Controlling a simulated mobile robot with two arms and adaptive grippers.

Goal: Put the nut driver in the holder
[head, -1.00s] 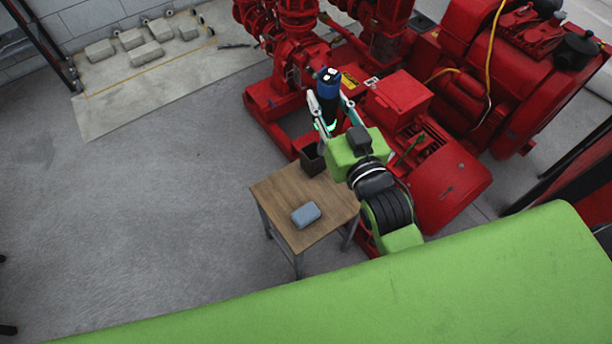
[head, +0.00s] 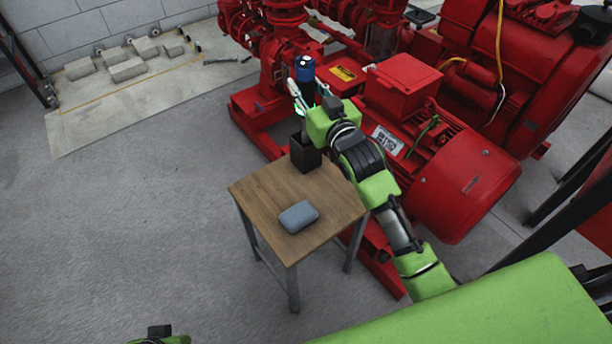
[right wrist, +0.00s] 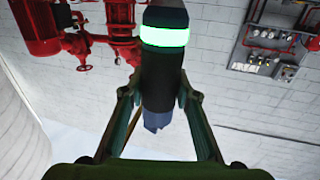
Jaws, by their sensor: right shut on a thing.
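The nut driver (head: 305,72) has a blue end on top, a dark body and a glowing green band. My right gripper (head: 307,90) is shut on it and holds it roughly upright, above the back of the small table. In the right wrist view the nut driver (right wrist: 161,75) sits between the two fingers. The holder (head: 305,155) is a dark open-topped box at the table's back edge, just below the gripper in the picture. The nut driver's lower end is hidden in the head view. A green and black part of my left arm shows at the bottom edge; its fingers do not show.
The wooden table (head: 265,195) with metal legs also carries a grey-blue rounded block (head: 298,216). Red pump machinery (head: 450,180) stands close behind and to the right.

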